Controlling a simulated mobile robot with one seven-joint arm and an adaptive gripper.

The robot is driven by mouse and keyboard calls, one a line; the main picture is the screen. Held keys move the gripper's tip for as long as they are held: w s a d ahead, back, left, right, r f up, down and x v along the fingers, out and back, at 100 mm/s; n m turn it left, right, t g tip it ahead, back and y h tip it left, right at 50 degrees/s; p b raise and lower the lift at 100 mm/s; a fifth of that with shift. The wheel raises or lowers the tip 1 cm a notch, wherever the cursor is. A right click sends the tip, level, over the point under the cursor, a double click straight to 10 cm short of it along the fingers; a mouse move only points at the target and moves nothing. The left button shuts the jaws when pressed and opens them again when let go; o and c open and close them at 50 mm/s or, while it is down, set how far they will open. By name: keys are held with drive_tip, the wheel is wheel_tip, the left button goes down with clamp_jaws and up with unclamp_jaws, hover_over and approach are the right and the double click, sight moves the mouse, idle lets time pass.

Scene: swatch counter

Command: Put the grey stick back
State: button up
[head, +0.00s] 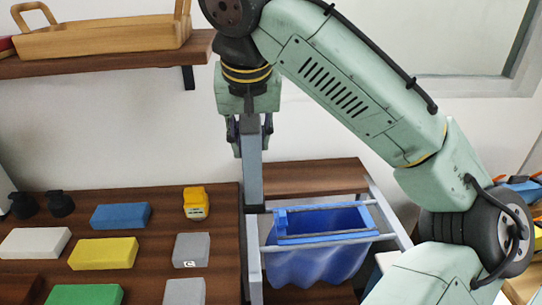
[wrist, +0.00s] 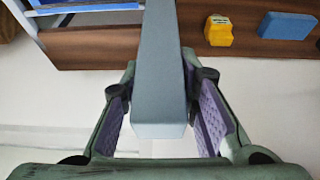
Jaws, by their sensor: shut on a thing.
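The grey stick (head: 252,180) is a long square bar, held upright in the head view. My gripper (head: 250,127) is shut on it near its upper end, above the counter's right edge. The stick's lower end appears near the left corner of the rail frame; I cannot tell whether it touches anything. In the wrist view the stick (wrist: 160,85) runs between the purple-padded fingers of my gripper (wrist: 165,112), its near end projecting toward the camera. A grey block (head: 192,250) with a small white C mark and another grey block (head: 185,292) lie on the counter.
The dark wood counter (head: 225,225) also bears blue (head: 120,216), yellow (head: 103,253), white (head: 35,242) and green (head: 85,295) blocks, and a yellow item (head: 196,203). A blue bin (head: 318,260) hangs in the rail frame (head: 385,212) at right. A wall shelf (head: 100,63) holds a wooden tray (head: 100,36).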

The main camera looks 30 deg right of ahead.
drive_tip(key=w+d+f+b, duration=0.2)
drive_tip(key=w+d+f, duration=0.3)
drive_tip(key=w+d, duration=0.5)
drive_tip(key=shift+w+d, duration=0.15)
drive_tip(key=shift+d, duration=0.45)
drive_tip(key=shift+f, duration=0.15)
drive_tip(key=o, duration=1)
drive_tip(key=b+v, duration=0.1)
drive_tip(key=v, duration=1.1)
drive_tip(key=shift+r, duration=0.2)
